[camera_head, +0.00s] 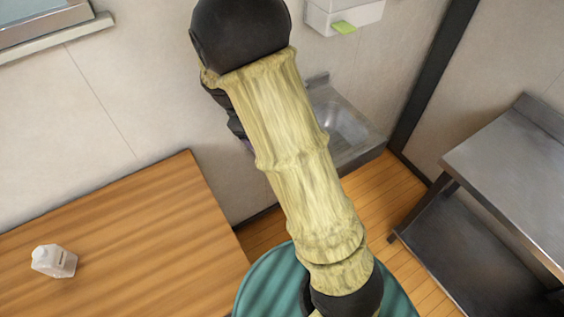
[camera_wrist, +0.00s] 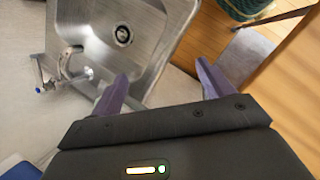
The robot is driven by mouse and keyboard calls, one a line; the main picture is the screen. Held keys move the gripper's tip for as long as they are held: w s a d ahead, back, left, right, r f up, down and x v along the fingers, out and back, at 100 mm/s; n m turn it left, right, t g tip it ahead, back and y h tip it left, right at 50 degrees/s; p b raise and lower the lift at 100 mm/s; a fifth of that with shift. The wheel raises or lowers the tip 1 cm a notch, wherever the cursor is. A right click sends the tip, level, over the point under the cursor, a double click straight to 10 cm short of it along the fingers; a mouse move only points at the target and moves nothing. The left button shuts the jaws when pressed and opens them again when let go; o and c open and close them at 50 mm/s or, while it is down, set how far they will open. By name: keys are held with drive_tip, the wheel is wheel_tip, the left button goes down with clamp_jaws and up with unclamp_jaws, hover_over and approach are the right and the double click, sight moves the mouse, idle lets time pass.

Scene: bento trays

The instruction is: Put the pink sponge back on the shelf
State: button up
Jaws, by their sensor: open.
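I see no pink sponge in either view. My gripper (camera_wrist: 160,84) is open, its two purple fingers apart with nothing between them. In the wrist view it is over the near edge of a steel sink (camera_wrist: 105,30), which shows a round drain. In the head view my arm hides nearly all of the gripper. A white wall-mounted box or small shelf (camera_head: 322,14) is at the top, with a flat green piece (camera_head: 344,27) at its lower front. I cannot tell whether this is the task's shelf.
The sink also shows in the head view (camera_head: 345,120), partly behind my arm. A faucet (camera_wrist: 62,65) stands beside it. A steel table (camera_head: 515,170) with a lower shelf (camera_head: 460,260) is at the right.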

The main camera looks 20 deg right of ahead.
drive_tip(key=s+r+m+t+y, duration=0.3)
drive_tip(key=s+m, duration=0.7)
drive_tip(key=s, duration=0.5)
drive_tip(key=shift+d+r+y, duration=0.25)
drive_tip(key=shift+d+y, duration=0.15)
drive_tip(key=shift+y, duration=0.3)
